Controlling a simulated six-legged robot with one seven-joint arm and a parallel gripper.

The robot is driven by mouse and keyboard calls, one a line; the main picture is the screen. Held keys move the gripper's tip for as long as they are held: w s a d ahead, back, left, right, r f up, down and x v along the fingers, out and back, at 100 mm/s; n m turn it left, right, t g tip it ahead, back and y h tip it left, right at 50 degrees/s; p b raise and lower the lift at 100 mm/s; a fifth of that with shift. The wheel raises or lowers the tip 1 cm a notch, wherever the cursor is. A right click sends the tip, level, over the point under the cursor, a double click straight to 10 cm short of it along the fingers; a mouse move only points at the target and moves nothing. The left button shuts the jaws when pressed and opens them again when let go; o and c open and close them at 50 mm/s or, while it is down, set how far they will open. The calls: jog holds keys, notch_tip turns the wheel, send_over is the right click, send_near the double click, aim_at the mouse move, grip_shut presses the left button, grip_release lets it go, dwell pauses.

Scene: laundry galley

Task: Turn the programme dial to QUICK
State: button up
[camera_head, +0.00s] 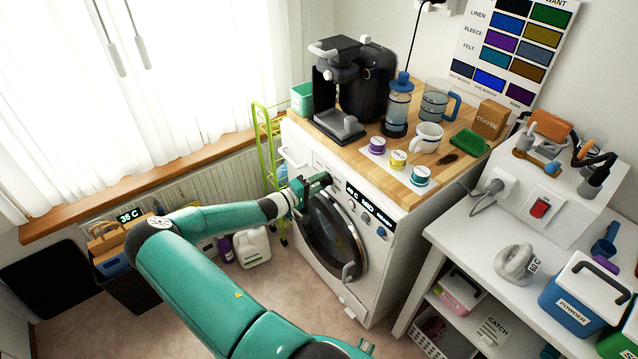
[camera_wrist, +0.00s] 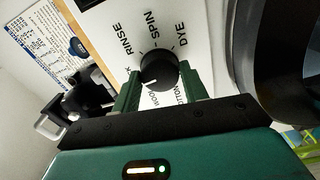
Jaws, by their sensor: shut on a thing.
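The programme dial (camera_wrist: 160,68) is a round black knob with a white pointer line on the washing machine's white front panel. In the wrist view the green fingers of my gripper (camera_wrist: 159,76) are shut on it, one on each side. Its pointer aims toward the lower left of that picture, near a partly covered WOOL label. RINSE, SPIN and DYE read clearly. COTTON is partly covered, and a word ending in K is mostly hidden by the left finger. In the head view my gripper (camera_head: 318,184) is against the upper front of the washing machine (camera_head: 383,262) and hides the dial.
The round door (camera_head: 335,235) lies just below my gripper. A lit display (camera_head: 371,203) is to its right. The wooden top (camera_head: 350,152) above holds a coffee machine (camera_head: 362,85), a mug (camera_head: 427,138) and several small pots. A white detergent bottle (camera_head: 252,247) stands on the floor.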

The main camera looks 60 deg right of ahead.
jog(key=shift+m, duration=0.5)
jog(key=o, duration=1)
jog(key=v, duration=1.4)
jog(key=shift+s, duration=0.1)
jog(key=shift+d, duration=0.1)
